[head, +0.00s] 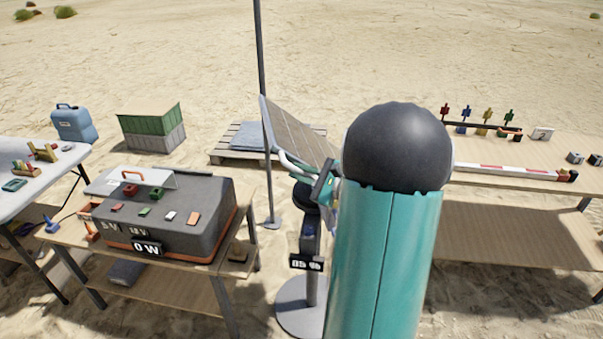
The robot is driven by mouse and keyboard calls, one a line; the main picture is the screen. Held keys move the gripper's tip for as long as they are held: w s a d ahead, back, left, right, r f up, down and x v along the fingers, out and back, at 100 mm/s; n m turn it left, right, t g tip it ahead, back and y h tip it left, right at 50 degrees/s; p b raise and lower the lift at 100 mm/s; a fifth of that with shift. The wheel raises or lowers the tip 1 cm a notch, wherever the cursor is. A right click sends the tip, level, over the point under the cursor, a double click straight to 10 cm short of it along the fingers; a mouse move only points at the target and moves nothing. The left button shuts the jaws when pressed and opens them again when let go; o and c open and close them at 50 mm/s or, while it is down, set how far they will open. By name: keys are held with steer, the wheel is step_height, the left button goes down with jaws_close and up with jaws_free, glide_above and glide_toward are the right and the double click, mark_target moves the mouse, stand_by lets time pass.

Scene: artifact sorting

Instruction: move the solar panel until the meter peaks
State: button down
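The solar panel (300,134) is tilted on a stand with a round grey base (297,312), in the middle of the head view. A pale curved handle (293,165) sticks out from its lower edge. My gripper (322,186) is at or close to this handle, largely hidden by my teal arm, so its fingers and any contact are unclear. A small display (306,263) on the stand seems to read 85 %. The meter box (190,205) stands on a wooden table at left, and its front display (147,248) reads 0 W.
A thin pole (263,100) rises just left of the panel. A pallet (226,155) and a green-grey crate (152,128) are behind. A white table (35,165) with small items is at far left. A wooden table (520,185) with coloured levers is at right.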

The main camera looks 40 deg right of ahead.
steer(key=shift+a, duration=0.1)
steer(key=shift+w+a+f+n+g+h, duration=0.25)
steer(key=shift+a+f+n+g, duration=0.1)
steer(key=shift+f, duration=0.1)
steer(key=shift+w+a+f+n+g+h, duration=0.15)
steer(key=shift+w+a+f+n+g, duration=0.1)
steer(key=shift+a+f+g, duration=0.15)
steer(key=c, duration=1.4)
jaws_free()
steer(key=v, duration=1.4)
